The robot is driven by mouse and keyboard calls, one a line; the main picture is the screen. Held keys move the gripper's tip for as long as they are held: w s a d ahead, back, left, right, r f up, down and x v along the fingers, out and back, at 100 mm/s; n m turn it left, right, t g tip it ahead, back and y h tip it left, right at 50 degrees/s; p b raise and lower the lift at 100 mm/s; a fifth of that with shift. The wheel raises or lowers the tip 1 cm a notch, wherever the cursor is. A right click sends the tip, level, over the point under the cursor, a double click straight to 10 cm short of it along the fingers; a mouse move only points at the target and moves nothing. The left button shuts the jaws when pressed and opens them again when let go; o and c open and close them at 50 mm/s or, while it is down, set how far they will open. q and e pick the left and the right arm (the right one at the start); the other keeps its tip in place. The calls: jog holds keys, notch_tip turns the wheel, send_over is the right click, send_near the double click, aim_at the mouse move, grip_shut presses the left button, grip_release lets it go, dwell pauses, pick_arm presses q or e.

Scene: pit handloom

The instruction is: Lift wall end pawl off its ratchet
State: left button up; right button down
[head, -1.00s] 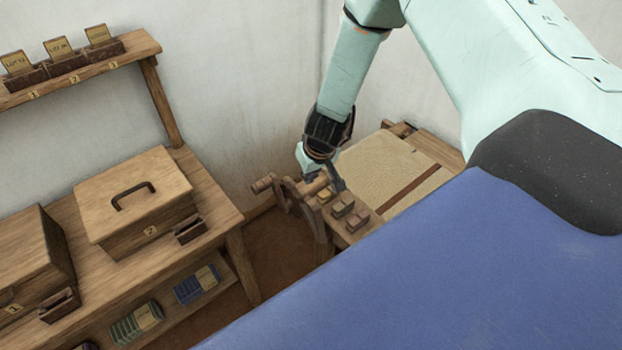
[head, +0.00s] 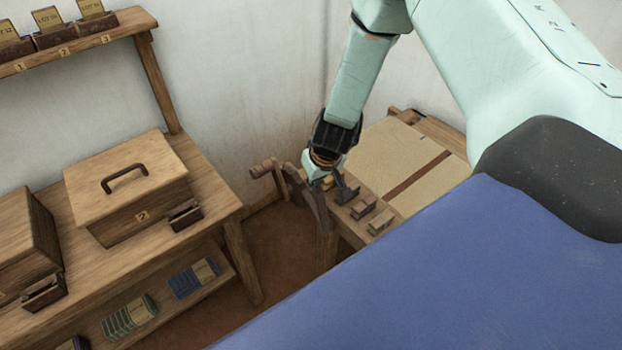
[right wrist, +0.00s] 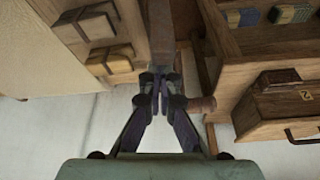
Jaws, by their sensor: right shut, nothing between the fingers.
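The wooden ratchet wheel with its crank (head: 292,184) stands at the near left end of the loom, close to the wall. The crank's handle peg (head: 261,169) sticks out to the left. My right gripper (head: 338,190) points down just right of the wheel. In the right wrist view its fingers (right wrist: 160,88) are shut together and empty. They are in front of a dark wooden upright part (right wrist: 161,30); I cannot tell whether they touch it. The pawl cannot be told apart; the gripper likely hides it. My left gripper is not in view.
Small wooden blocks (head: 363,207) sit on the loom beam right of the gripper. Pale cloth (head: 388,160) lies behind. A bench with a lidded box (head: 125,185) stands left, with a floor gap (head: 285,245) between. A blue surface (head: 430,280) fills the lower right.

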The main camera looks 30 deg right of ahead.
jog(key=shift+s+a, duration=0.1)
jog(key=shift+s, duration=0.1)
jog(key=shift+w, duration=0.1)
